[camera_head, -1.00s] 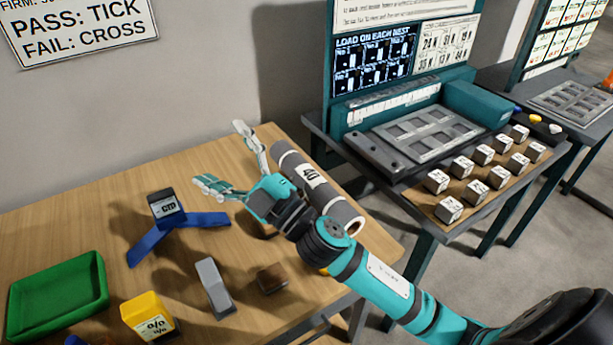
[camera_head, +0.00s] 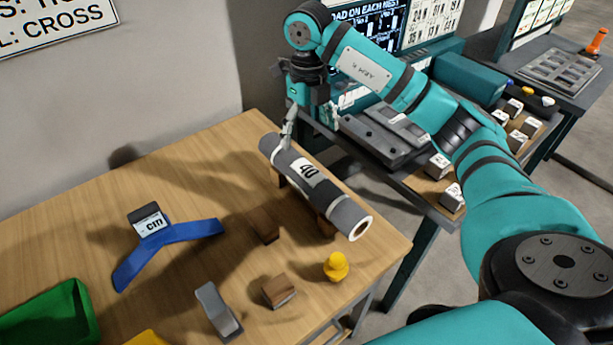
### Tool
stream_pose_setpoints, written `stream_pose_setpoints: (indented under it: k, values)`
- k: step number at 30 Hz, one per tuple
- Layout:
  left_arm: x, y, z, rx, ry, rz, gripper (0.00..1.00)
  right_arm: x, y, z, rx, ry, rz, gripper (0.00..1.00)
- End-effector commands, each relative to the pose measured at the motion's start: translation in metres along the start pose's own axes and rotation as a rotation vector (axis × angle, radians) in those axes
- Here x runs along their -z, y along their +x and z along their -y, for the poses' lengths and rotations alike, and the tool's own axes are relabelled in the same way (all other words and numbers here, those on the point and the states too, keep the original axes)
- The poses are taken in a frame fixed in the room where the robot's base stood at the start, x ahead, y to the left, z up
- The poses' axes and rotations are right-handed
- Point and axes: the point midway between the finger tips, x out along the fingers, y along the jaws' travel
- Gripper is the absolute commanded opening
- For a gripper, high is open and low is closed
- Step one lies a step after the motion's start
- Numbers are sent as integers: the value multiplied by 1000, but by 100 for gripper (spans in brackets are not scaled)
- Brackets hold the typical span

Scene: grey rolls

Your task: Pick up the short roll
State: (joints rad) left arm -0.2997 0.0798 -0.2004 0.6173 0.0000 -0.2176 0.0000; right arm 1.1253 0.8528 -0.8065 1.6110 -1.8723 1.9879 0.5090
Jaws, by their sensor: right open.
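A grey roll (camera_head: 340,207) with a white label marked "40" lies at a slant near the right edge of the wooden table. It rests raised on wooden supports, its open near end facing front right. It is the only roll I see, so I cannot compare lengths. My right gripper (camera_head: 307,128) points down over the roll's far end, open and empty. One pale finger shows close to the far end; whether it touches the roll I cannot tell. The other finger is partly hidden by the gripper body. My left gripper is not in view.
In front of the roll are a small wooden block (camera_head: 279,291), a yellow figure (camera_head: 336,266) and a grey block (camera_head: 218,312). A blue angled stand (camera_head: 178,237) and a green tray (camera_head: 52,309) lie left. A bench with a teal machine (camera_head: 470,77) stands behind right.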

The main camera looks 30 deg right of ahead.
Motion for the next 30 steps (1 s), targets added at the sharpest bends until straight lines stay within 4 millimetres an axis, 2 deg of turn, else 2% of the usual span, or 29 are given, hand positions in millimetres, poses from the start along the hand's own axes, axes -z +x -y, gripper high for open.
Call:
stream_pose_setpoints:
  k: [1,12,15,22,30]
  values:
    - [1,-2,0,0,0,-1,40,1,11,0,-1,-1,-6,93]
    - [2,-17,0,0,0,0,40,1,87,-2,-4,-5,-3,93]
    - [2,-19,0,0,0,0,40,0,100,-2,-5,-5,-1,93]
    - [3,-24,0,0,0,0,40,1,116,-2,-6,-5,-2,93]
    - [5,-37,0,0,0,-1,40,2,154,0,-6,-6,-1,93]
